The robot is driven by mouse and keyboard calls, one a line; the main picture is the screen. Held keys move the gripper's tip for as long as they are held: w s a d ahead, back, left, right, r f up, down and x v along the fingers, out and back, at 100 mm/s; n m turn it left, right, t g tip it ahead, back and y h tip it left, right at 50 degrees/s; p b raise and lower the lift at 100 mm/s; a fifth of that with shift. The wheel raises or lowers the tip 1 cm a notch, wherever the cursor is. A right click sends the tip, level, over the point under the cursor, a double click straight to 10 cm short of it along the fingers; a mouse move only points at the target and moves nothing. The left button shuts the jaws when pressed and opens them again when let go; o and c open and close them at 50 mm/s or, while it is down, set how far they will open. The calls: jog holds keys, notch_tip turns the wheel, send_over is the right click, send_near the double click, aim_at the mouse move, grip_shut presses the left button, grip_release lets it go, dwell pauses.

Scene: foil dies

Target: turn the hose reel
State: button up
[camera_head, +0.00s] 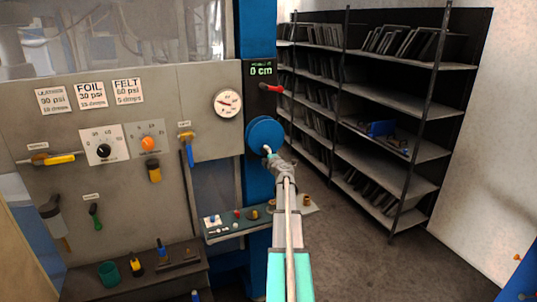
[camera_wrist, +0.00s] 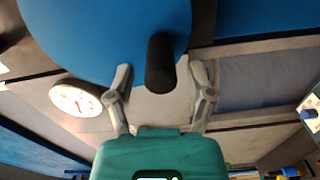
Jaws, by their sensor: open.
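The hose reel is a blue disc (camera_head: 262,131) on the blue post in the head view. In the wrist view, the blue disc (camera_wrist: 85,35) fills the upper left, and a black handle (camera_wrist: 160,62) sticks out from it. My gripper (camera_head: 268,153) is at the lower part of the disc in the head view. In the wrist view, my gripper (camera_wrist: 161,72) is open, with one finger on each side of the handle and a gap to both. The handle is hidden in the head view.
A round gauge (camera_head: 228,103) and a panel with dials (camera_head: 104,150) are left of the reel. A red lever (camera_head: 271,88) and a "0 cm" display (camera_head: 262,70) are above. A small-parts shelf (camera_head: 222,237) is below. Racks (camera_head: 385,125) stand right, with open floor before them.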

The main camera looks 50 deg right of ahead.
aim_at(256, 144)
jog(key=v, duration=1.1)
jog(key=shift+s+a, duration=0.15)
jog(key=shift+s, duration=0.1)
